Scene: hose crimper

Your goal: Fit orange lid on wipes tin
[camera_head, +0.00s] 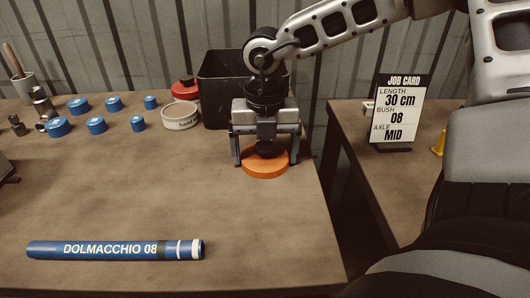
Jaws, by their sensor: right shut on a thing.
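The orange lid (265,166) is a flat round disc with a dark centre, near the right part of the table. My right gripper (266,156) points down over it, one finger on each side, and is shut on it. I cannot tell whether the lid touches the table. The wipes tin (181,117) is a low, round, cream tin with lettering on its side. It stands upright to the left of and behind the gripper, apart from the lid. My left gripper is not in view.
A black bin (221,88) stands behind the tin, with a red-topped container (185,89) beside it. Several blue bushes (97,125) stand at the left. A blue tube (110,249) lies in front. A job card (399,110) stands on the right table. The middle is clear.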

